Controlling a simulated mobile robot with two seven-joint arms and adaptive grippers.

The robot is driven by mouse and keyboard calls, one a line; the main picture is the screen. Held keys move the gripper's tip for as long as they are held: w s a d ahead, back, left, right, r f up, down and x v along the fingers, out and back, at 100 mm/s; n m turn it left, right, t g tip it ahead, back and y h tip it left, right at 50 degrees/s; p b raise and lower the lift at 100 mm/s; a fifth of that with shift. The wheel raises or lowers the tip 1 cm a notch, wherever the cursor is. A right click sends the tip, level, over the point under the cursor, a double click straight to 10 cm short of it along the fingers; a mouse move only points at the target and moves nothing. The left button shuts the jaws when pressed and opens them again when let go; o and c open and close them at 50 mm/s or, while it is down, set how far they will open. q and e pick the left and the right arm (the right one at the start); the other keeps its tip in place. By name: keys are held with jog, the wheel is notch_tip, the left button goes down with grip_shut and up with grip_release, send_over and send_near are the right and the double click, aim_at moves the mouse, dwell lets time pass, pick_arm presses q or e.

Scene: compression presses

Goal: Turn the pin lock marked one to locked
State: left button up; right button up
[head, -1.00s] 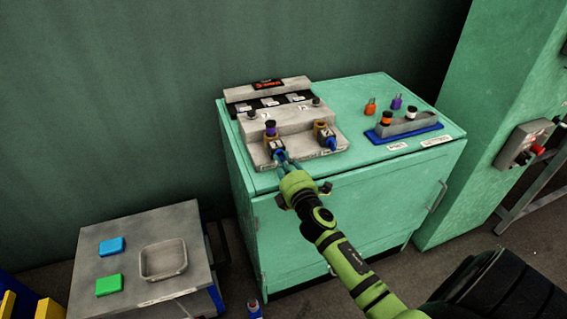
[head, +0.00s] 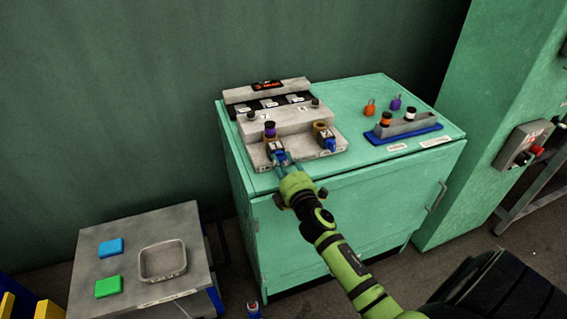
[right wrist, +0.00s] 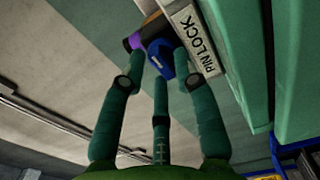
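A grey pin lock unit (head: 300,121) stands on the left of the green cabinet top. Two brown lock blocks sit at its front, a left one (head: 271,146) and a right one (head: 325,130), each with a blue lever; their marks are too small to read. My right gripper (head: 279,157) is at the left block's lever. In the right wrist view, its teal fingertips (right wrist: 160,62) are around the blue lever (right wrist: 158,59), beside a "PIN LOCK" label (right wrist: 195,37). Whether the fingers press on the lever is unclear. My left gripper is out of view.
On the cabinet's right, a grey block with capped pins stands on a blue mat (head: 400,136); an orange padlock (head: 369,107) and purple padlock (head: 396,103) are behind. A grey table (head: 120,235) at lower left holds an open tray (head: 163,276). The cabinet's front top edge is near my arm.

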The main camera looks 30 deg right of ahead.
jog(key=v, duration=1.2)
dwell(0.5)
jog(key=s+a+f+m+g+y, duration=0.1)
jog(key=s+a+f+m+g, duration=0.2)
jog(key=f, duration=0.8)
jog(key=s+a+f+m+g+y, duration=0.1)
jog(key=s+a+f+m+g, duration=0.2)
jog(key=f, duration=0.9)
jog(key=s+a+f+m+g+y, duration=0.1)
jog(key=s+f+g, duration=0.3)
jog(key=f, duration=0.7)
jog(key=s+a+f+m+g, duration=0.1)
jog(key=s+f+m+g, duration=0.1)
jog(key=s+f, duration=0.3)
jog(key=s+a+f+m+g, duration=0.1)
jog(key=s+f, duration=0.4)
jog(key=s, duration=0.8)
jog(key=s+a+f+m+g+y, duration=0.1)
jog(key=s+f+m+g, duration=0.1)
jog(key=s+f, duration=0.3)
jog(key=s+g, duration=0.1)
jog(key=s, duration=0.3)
jog(key=shift+s+a+m+g, duration=0.15)
jog(key=shift+s+m+g, duration=0.15)
jog(key=shift+c, duration=0.5)
